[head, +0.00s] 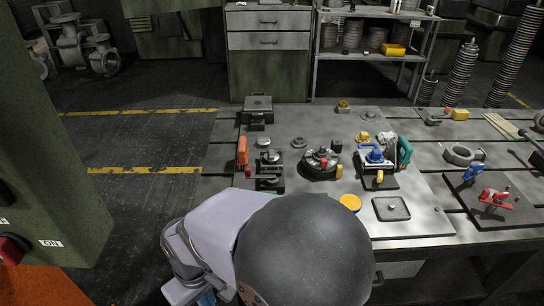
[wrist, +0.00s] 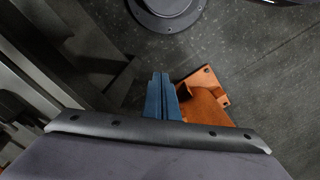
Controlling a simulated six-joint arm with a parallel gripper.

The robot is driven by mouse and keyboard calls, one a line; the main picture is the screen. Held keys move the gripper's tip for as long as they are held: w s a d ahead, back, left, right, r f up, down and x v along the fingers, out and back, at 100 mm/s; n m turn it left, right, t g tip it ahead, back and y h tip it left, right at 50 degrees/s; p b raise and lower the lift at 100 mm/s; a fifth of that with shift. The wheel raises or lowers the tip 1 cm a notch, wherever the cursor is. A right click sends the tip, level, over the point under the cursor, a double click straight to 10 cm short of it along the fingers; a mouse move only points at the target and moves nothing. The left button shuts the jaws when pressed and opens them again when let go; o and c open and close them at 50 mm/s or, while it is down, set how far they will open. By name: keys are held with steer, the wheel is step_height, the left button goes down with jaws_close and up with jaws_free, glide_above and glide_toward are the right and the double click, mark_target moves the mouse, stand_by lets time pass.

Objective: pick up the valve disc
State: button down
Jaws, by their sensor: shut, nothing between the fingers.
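Several small round metal pieces lie on the grey workbench (head: 222,170). They include a flat disc with a raised centre (head: 299,142), a shiny round piece (head: 263,142) and another shiny round piece on a dark fixture (head: 270,156). I cannot tell for certain which one is the valve disc. My gripper (wrist: 162,98) shows in the wrist view as two blue fingers shut together with nothing between them. It is away from the bench pieces, over dark floor. My arm covers the bench's front left in the head view.
A dark round fixture (head: 321,163) stands mid-bench, with a blue vise-like tool (head: 375,157) to its right. An orange block (head: 242,151) stands at the left. A square tray (head: 391,208) and a yellow round lid (head: 350,202) lie near the front. A green cabinet (head: 45,150) stands at far left.

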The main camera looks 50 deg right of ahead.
stand_by(0.3)
steer(key=c, duration=1)
jaws_free()
